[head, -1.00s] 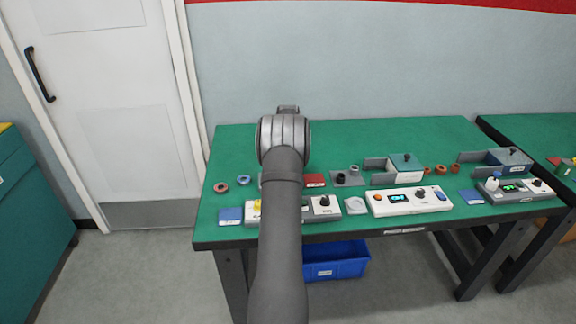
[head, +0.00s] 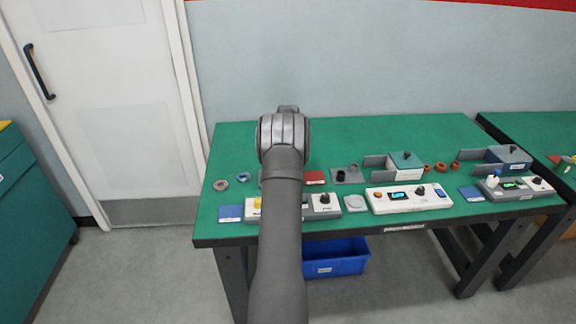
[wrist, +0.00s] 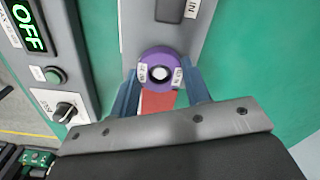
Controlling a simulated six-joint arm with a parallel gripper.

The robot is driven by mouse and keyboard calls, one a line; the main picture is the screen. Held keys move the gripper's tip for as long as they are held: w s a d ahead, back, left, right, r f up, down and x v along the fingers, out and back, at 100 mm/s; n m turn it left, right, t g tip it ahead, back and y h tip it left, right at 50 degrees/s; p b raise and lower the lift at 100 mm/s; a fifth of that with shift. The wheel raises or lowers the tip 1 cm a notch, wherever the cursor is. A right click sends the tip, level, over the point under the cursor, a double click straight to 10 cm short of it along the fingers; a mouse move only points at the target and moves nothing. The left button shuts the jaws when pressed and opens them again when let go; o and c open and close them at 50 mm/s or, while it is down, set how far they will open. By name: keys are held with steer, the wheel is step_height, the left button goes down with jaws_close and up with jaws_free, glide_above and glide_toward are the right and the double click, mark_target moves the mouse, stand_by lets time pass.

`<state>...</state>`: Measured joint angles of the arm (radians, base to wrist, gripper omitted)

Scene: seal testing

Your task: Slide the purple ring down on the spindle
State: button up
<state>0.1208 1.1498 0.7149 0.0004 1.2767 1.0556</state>
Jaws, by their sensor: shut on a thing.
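The purple ring (wrist: 149,54) is in the wrist view, with small white labels on its face. A pale round piece (wrist: 160,72) shows in its centre; I cannot tell for sure whether it is the spindle's end. My gripper (wrist: 159,77) has its two blue fingers at either side of the ring and is shut on it. A red strip (wrist: 158,102) shows between the fingers, just below the ring in the picture. In the head view my arm hides the gripper, the purple ring and the spindle.
In the wrist view a grey panel (wrist: 135,28) lies behind the ring, and a unit with a lit OFF display (wrist: 28,26) stands at the left. In the head view the green table (head: 345,140) holds loose rings, a white control box (head: 380,207) and a grey-teal box (head: 405,162). Its back is clear.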

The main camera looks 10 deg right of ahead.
stand_by(0.7)
steer(key=o, duration=1.2)
step_height(320, 180, up, 9)
steer(key=shift+f, duration=0.1)
step_height(320, 180, down, 9)
stand_by(0.3)
